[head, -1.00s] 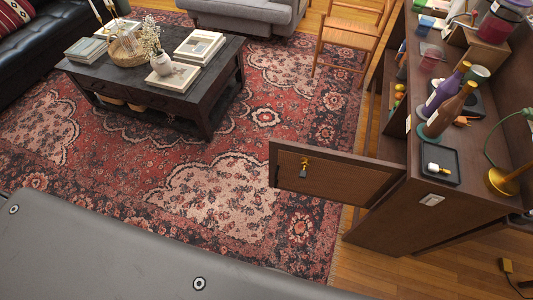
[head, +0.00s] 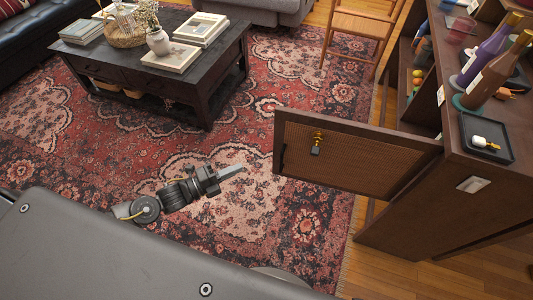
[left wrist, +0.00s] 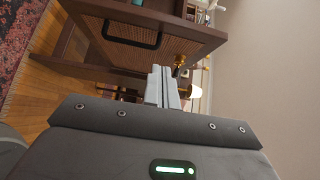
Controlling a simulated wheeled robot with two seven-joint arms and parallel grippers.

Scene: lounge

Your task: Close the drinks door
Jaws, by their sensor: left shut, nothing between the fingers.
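The drinks door (head: 365,165) is a brown wood-framed panel with a woven face. It stands open, jutting left from the drinks cabinet (head: 450,200). A brass fitting with a dark tag (head: 317,146) hangs on its face, and a dark bar handle (head: 282,158) is near its free edge. The door also shows in the left wrist view (left wrist: 165,45), with the bar handle across it. My left gripper (head: 238,168) is shut and empty, to the left of the door's free edge and apart from it in the head view. My right gripper is not in view.
Bottles (head: 495,72) and a small black tray (head: 486,138) stand on the cabinet top. A dark coffee table (head: 200,85) with books and a vase is at the back left. A wooden chair (head: 355,25) stands behind. Patterned rug (head: 230,135) lies open between.

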